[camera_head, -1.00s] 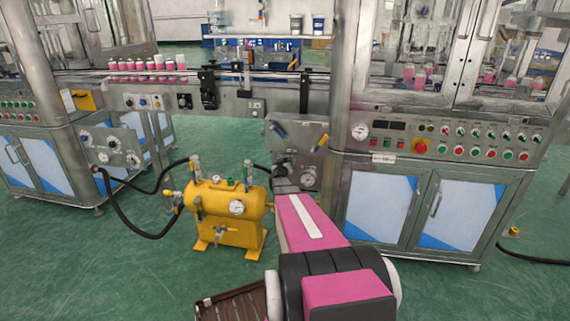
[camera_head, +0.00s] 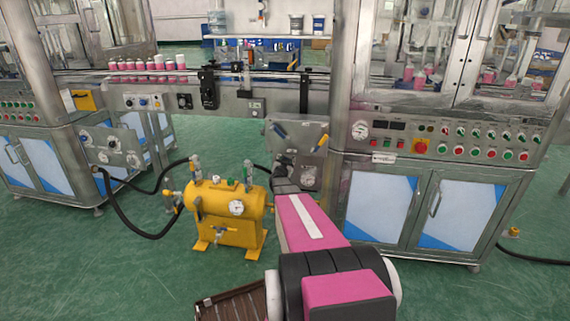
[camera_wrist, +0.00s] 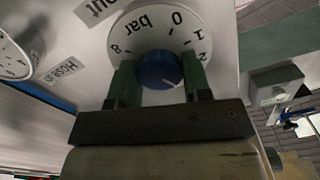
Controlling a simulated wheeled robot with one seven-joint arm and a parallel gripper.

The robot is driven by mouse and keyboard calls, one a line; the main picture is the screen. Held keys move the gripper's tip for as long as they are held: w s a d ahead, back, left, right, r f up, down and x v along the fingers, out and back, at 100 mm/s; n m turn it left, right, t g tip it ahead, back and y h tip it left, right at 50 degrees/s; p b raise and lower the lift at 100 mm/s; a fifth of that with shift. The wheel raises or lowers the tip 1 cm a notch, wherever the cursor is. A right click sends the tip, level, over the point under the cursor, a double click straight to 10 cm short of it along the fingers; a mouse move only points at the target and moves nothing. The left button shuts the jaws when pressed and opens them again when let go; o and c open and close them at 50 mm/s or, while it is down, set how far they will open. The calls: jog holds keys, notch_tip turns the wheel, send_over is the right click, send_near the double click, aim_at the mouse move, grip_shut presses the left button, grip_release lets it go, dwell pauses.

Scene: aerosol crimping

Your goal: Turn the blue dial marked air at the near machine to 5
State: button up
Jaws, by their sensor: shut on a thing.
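The blue dial (camera_wrist: 157,70) sits at the middle of a round white scale plate (camera_wrist: 188,38) in the wrist view. The marks 8, bar, 0, 1 and 2 show; the lower part of the scale is hidden behind my gripper. A small pale mark shows on the dial's lower right, but the value it points at cannot be read. My gripper (camera_wrist: 158,82) is shut on the blue dial, with one green finger on each side. In the head view my gripper (camera_head: 285,158) is at the grey panel (camera_head: 311,140) of the near machine; the dial is hidden there.
Another white gauge (camera_wrist: 12,57) is on the panel's left in the wrist view. A yellow tank (camera_head: 228,211) with valves stands left of my arm. The machine's cabinet (camera_head: 385,205) is close on the right.

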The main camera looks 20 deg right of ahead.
jog(key=m, duration=1.3)
jog(key=shift+f, duration=0.1)
jog(key=shift+m, duration=0.3)
jog(key=o, duration=0.9)
jog(key=v, duration=1)
jog(key=shift+s+a, duration=0.25)
jog(key=shift+s, duration=0.1)
